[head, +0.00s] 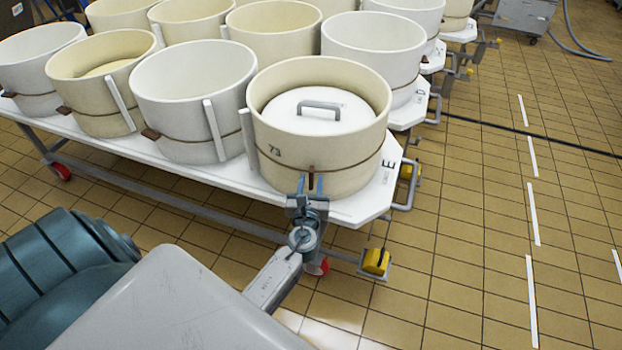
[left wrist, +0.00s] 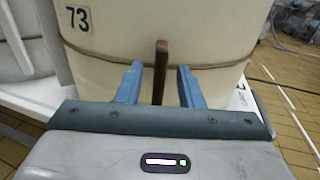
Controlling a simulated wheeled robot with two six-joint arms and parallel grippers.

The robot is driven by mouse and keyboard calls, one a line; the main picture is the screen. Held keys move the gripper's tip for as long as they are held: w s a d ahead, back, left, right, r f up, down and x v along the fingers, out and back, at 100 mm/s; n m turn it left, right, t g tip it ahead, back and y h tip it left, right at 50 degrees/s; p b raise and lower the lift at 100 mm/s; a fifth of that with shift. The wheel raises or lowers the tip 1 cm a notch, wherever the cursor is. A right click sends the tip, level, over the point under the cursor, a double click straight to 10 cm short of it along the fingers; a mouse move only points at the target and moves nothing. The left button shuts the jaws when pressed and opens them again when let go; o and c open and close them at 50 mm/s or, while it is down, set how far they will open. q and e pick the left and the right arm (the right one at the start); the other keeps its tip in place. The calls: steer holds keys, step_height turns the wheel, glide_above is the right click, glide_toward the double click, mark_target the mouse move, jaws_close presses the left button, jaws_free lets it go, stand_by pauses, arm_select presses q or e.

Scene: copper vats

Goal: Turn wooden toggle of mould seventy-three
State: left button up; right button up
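Mould seventy-three (head: 348,145) is a cream round mould marked 73, at the front right corner of the white table marked E. Inside it lies a white disc (head: 318,112) with a grey handle. A brown cord runs round the mould. In the left wrist view the dark wooden toggle (left wrist: 160,70) stands upright against the mould wall (left wrist: 215,35), at the cord. My left gripper (head: 311,182) is in front of it. Its blue fingers (left wrist: 158,85) are open, one on each side of the toggle, with gaps on both sides. My right gripper is not in view.
Other cream and white moulds, such as a white one (head: 190,90), stand close on the left and behind. The white table (head: 130,148) has a grey frame, red wheels and a yellow pedal (head: 376,262). Tiled floor (head: 460,220) is clear on the right.

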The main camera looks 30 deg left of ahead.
arm_select(q)
steer(key=shift+w+a, duration=0.3)
steer(key=shift+w, duration=0.2)
jaws_close()
